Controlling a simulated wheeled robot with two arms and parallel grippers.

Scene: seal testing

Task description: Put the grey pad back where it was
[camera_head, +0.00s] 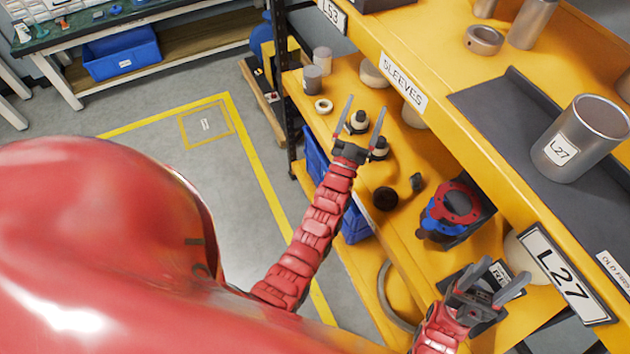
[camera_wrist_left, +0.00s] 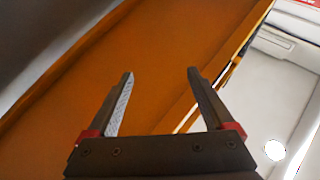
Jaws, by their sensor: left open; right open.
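A dark grey mat (camera_head: 497,100) lies on the upper yellow shelf under a metal sleeve labelled L27 (camera_head: 592,130). I cannot tell for certain whether this mat is the grey pad; no other clear grey pad shows. My left gripper (camera_head: 366,104) is open over the lower shelf, beside small black-and-white parts (camera_head: 359,120). In the left wrist view its fingers (camera_wrist_left: 160,74) are apart with nothing between them, facing an orange-yellow surface. My right gripper (camera_head: 505,271) is open with no object visible between its fingers, near the L27 shelf sign (camera_head: 562,270).
The upper shelf edge (camera_head: 440,95) overhangs the lower shelf. The lower shelf (camera_head: 400,240) holds a red-and-blue flanged part (camera_head: 455,205), a dark round part (camera_head: 385,198) and pale cylinders (camera_head: 322,58). A blue bin (camera_head: 123,52) sits under the far bench. Floor at left is clear.

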